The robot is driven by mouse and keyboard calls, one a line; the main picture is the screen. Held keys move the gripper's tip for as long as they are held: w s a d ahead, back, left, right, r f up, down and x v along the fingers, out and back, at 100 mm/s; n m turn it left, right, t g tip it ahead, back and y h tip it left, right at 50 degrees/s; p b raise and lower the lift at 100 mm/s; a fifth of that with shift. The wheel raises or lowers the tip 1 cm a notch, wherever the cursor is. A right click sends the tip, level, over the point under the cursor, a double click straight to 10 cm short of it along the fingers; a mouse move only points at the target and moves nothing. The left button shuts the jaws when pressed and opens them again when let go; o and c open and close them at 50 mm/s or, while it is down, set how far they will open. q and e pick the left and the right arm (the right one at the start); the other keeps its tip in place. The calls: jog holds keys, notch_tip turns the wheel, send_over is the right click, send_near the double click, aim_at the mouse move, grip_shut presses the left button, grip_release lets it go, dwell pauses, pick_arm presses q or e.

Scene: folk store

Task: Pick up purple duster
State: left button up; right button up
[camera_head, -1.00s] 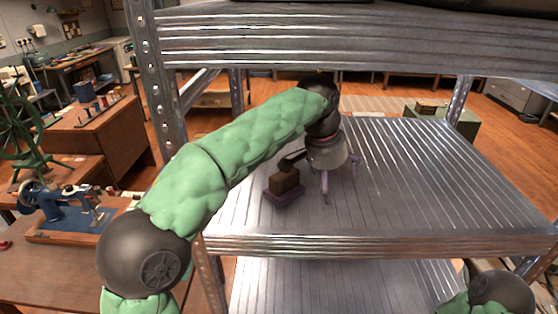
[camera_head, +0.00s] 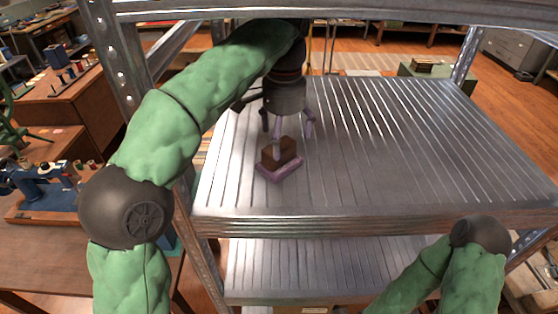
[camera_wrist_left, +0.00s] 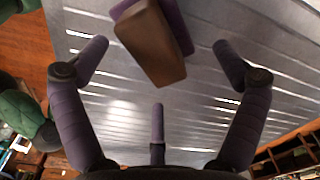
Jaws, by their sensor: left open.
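The purple duster (camera_head: 288,156) lies on the metal shelf's left part, a brown block on a purple base. In the left wrist view the duster (camera_wrist_left: 150,48) is at the top middle, tilted, its far end cut off by the frame. My left gripper (camera_head: 290,132) is open and points down, just behind and over the duster. One finger overlaps the block in the head view; I cannot tell whether it touches. In the wrist view the gripper (camera_wrist_left: 161,50) has two fingers spread on either side of the duster's near end and a third below. Nothing is held.
The metal shelf (camera_head: 420,150) is bare to the right of the duster. A metal upright (camera_head: 112,62) stands at the left, and a higher shelf edge (camera_head: 200,8) crosses the top. A lower shelf (camera_head: 300,265) is beneath. My right arm shows at bottom right.

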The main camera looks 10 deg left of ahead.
aim_at(283, 142)
pick_arm(q)
notch_tip(283, 142, down, 4)
jog(key=shift+f+b, duration=0.15)
jog(key=shift+b, duration=1.05)
jog(key=shift+c, duration=0.6)
jog(key=c, duration=1.8)
jog(key=shift+r+p, duration=0.5)
jog(key=shift+r, duration=0.1)
notch_tip(283, 142, up, 3)
jog(key=shift+s+p, duration=0.15)
jog(key=shift+p, duration=0.8)
jog(key=s+d, duration=0.1)
jog(key=s, duration=0.4)
jog(key=s+d, duration=0.1)
jog(key=s, duration=0.5)
jog(key=s+d, duration=0.1)
jog(key=s, duration=0.5)
jog(key=shift+s+d+f+p, duration=0.2)
jog(key=shift+d+f+p, duration=0.05)
jog(key=shift+f+p, duration=0.1)
